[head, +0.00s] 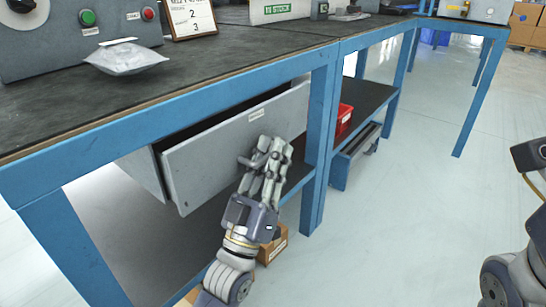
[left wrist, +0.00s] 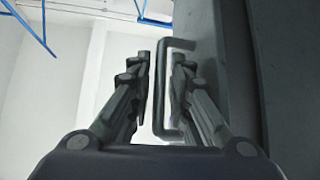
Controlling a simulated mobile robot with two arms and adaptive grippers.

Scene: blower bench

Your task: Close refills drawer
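The refills drawer (head: 235,140) is a grey drawer under the workbench, and it stands partly pulled out. A pale label is on its front, near the top edge. My left gripper (head: 272,150) is at the right part of the drawer front and covers the handle in the head view. In the left wrist view, the drawer's handle (left wrist: 161,95) is a grey U-shaped bar. The fingers of my left gripper (left wrist: 162,65) are apart, one on each side of the bar, with gaps visible. My right gripper is out of view.
The blue-framed workbench (head: 200,93) has a leg just right of the drawer. A lower shelf (head: 372,100) holds a red bin (head: 344,118). A cardboard box (head: 273,246) is below my left gripper.

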